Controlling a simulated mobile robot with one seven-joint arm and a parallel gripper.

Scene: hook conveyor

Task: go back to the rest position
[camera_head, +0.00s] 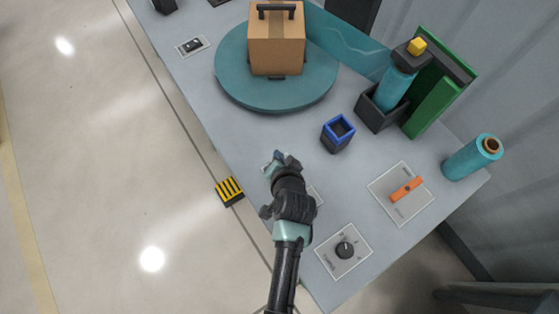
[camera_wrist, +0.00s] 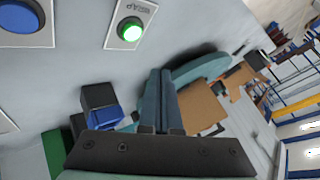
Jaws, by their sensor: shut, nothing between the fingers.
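My gripper (camera_head: 275,163) is at the end of my arm, above the front edge of the grey table in the head view. In the wrist view its two fingers (camera_wrist: 160,85) are together with nothing between them. It is apart from the blue-rimmed cup, the turntable and the box. No marker for a rest position shows in either view.
A teal turntable (camera_head: 230,85) carries a cardboard box (camera_head: 276,48). A blue-rimmed dark cup (camera_head: 338,134), a teal bottle (camera_head: 393,90) in a black holder, a teal roll (camera_head: 470,158), an orange lever (camera_head: 406,188) and a black knob (camera_head: 345,249) are on the table.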

